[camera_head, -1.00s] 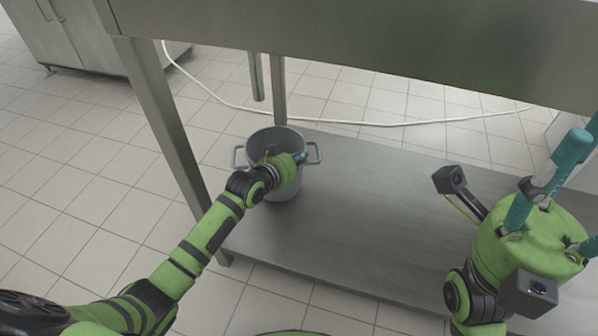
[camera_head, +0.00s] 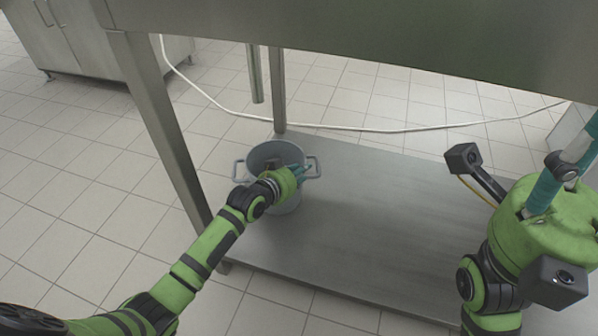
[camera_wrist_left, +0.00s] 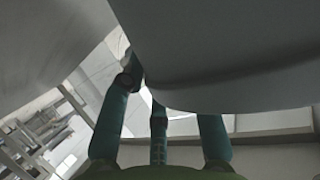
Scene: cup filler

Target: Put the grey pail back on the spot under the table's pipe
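The grey pail (camera_head: 262,157), open at the top with a handle on each side, is upright by the table's left end, near the lower shelf (camera_head: 360,225). The table's pipe (camera_head: 255,78) hangs behind it. I cannot tell whether the pail's base touches the shelf. My left gripper (camera_head: 297,172) has its teal fingers at the pail's near right rim and looks shut on it; the fingertips are partly hidden. In the left wrist view the pail's grey wall (camera_wrist_left: 220,60) fills the upper part above the fingers. My right gripper (camera_head: 570,170) is at the right, partly out of frame, away from the pail.
A table leg (camera_head: 160,115) stands close left of the pail, and the metal tabletop (camera_head: 350,40) overhangs the shelf. A white hose (camera_head: 370,129) lies on the tiled floor behind. The shelf's middle is bare. A cabinet (camera_head: 80,35) stands far left.

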